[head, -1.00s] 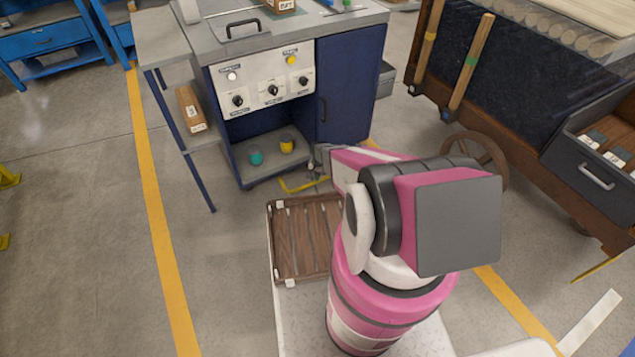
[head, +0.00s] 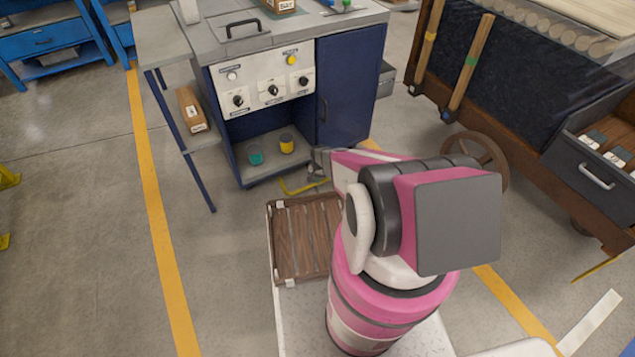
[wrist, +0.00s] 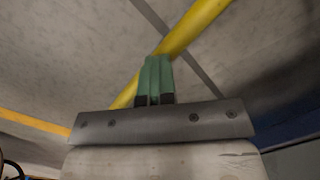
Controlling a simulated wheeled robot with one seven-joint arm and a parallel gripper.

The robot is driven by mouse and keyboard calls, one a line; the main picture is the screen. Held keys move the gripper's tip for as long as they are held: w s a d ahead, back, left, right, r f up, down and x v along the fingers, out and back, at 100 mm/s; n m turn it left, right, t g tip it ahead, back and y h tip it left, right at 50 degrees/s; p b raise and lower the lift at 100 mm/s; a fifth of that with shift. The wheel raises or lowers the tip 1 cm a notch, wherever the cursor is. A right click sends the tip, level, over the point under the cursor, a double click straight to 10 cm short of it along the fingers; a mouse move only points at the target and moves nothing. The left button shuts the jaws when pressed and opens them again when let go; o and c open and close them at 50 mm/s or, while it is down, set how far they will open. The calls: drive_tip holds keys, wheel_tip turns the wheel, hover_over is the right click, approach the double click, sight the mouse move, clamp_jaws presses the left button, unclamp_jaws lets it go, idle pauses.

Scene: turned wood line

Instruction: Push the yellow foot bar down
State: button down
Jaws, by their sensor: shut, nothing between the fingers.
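The yellow foot bar (head: 292,190) sits low in front of the blue cabinet, near the floor, in the head view. In the wrist view the yellow bar (wrist: 195,28) runs diagonally from top right to lower left. My gripper (wrist: 155,65) has green fingertips, shut and empty. The fingertips overlap the bar in the wrist view; I cannot tell whether they touch it. In the head view my gripper (head: 320,160) is small beside the bar's right end, and my arm hides part of this area.
The blue cabinet (head: 345,95) has a knob panel (head: 268,85) and an open shelf with a teal cup (head: 255,157) and a yellow cup (head: 287,143). A slatted wooden crate (head: 305,240) lies in front. A wooden cart with a wheel (head: 478,155) stands at right.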

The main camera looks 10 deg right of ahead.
drive_tip(key=shift+w+d+r, duration=0.2)
drive_tip(key=shift+w+d, duration=0.15)
drive_tip(key=shift+w, duration=0.3)
drive_tip(key=shift+w+d+r, duration=0.15)
drive_tip(key=shift+w+d, duration=0.15)
drive_tip(key=shift+w, duration=0.3)
drive_tip(key=shift+r, duration=0.15)
wheel_tip(320, 180, up, 7)
drive_tip(key=shift+w+d+r, duration=0.15)
drive_tip(key=shift+w, duration=0.15)
